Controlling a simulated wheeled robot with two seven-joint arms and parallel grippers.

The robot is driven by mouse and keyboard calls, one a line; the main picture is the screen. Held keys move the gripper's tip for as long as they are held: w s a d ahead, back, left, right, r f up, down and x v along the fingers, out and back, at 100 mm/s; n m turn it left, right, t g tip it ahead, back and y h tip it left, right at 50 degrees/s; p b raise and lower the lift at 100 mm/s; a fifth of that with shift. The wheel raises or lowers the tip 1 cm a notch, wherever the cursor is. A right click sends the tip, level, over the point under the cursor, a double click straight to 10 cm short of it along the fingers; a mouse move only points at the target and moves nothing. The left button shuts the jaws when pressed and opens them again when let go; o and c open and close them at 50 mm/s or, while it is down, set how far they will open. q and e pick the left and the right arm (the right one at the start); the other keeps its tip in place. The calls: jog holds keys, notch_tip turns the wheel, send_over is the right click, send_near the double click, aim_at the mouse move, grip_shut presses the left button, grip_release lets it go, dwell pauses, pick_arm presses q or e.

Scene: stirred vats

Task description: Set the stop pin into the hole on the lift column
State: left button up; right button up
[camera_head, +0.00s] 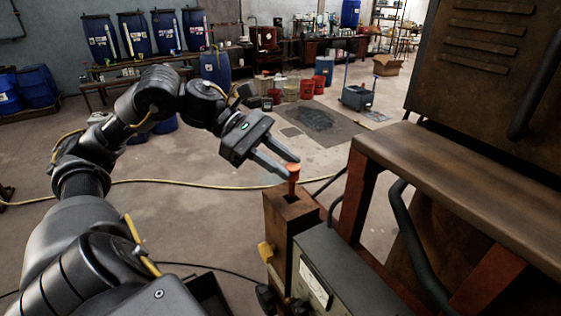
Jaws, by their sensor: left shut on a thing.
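The stop pin (293,180) is orange-red with a wide round head, and stands roughly upright. My left gripper (289,165) is shut on the stop pin near its head, with the fingers reaching in from the upper left. The lift column (280,230) is a brown, rusty square post. The dark hole (290,199) shows in its top face. The pin's lower end is at or just above this hole; I cannot tell whether it is inside. My right gripper is not in view.
A grey box with a dial (317,280) sits against the column's front right. A rusty bench-like ledge (450,185) and a dark bent handle (415,240) are on the right. A yellow hose (190,181) crosses the floor. The floor left of the column is mostly open.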

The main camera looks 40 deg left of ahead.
aim_at(281, 194)
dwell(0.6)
pick_arm(q)
jog(key=shift+b, duration=0.3)
dwell(0.4)
jog(key=shift+f+b, duration=0.45)
jog(key=shift+b, duration=0.05)
jog(key=shift+f+b, duration=1.95)
jog(key=shift+b, duration=0.25)
dwell(0.5)
jog(key=o, duration=1)
jog(key=shift+o, duration=0.2)
